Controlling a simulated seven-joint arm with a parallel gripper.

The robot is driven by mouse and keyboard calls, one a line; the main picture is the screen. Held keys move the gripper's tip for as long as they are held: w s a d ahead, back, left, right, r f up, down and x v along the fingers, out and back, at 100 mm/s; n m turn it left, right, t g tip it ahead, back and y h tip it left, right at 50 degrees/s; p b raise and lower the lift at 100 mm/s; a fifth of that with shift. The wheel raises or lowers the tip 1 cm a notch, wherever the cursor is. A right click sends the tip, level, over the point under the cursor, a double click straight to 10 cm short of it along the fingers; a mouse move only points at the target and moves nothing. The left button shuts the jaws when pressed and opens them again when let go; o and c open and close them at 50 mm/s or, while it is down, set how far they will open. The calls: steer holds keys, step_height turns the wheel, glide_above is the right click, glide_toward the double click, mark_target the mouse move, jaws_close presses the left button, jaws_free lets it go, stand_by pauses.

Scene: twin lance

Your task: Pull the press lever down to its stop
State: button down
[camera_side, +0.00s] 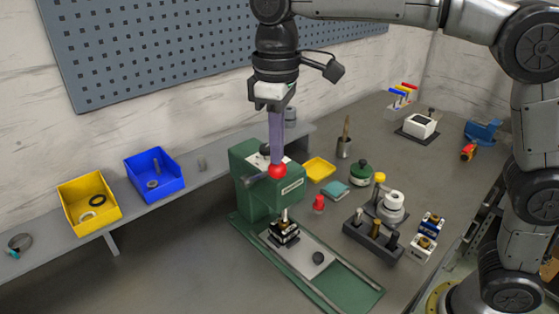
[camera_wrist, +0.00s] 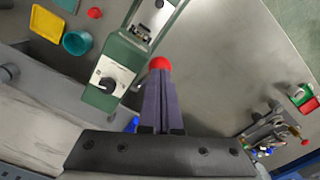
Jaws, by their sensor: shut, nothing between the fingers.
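The green press (camera_side: 265,190) stands on its green base near the middle of the side view; its top shows in the wrist view (camera_wrist: 112,68). The lever's red knob (camera_side: 277,171) is at the upper front of the press, with a dark rod running left from it. The knob also shows in the wrist view (camera_wrist: 160,63), just beyond my fingertips. My gripper (camera_side: 277,160) points down with its long purple fingers shut and empty, tips right at the knob's top. I cannot tell whether they touch. The fingers hide part of the lever in the wrist view.
A yellow bin (camera_side: 89,217) and a blue bin (camera_side: 154,186) sit on the shelf at left. A yellow tray (camera_side: 319,169), a red cap (camera_side: 319,203) and a dark block with pegs (camera_side: 372,238) lie right of the press. The front left bench is clear.

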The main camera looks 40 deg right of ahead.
steer(key=shift+s+f, duration=0.1)
steer(key=shift+f, duration=0.2)
steer(key=shift+s+f, duration=0.25)
steer(key=shift+f, duration=0.05)
steer(key=shift+s+f, duration=0.3)
steer(key=shift+f, duration=0.15)
steer(key=shift+s+f, duration=0.1)
stand_by(0.5)
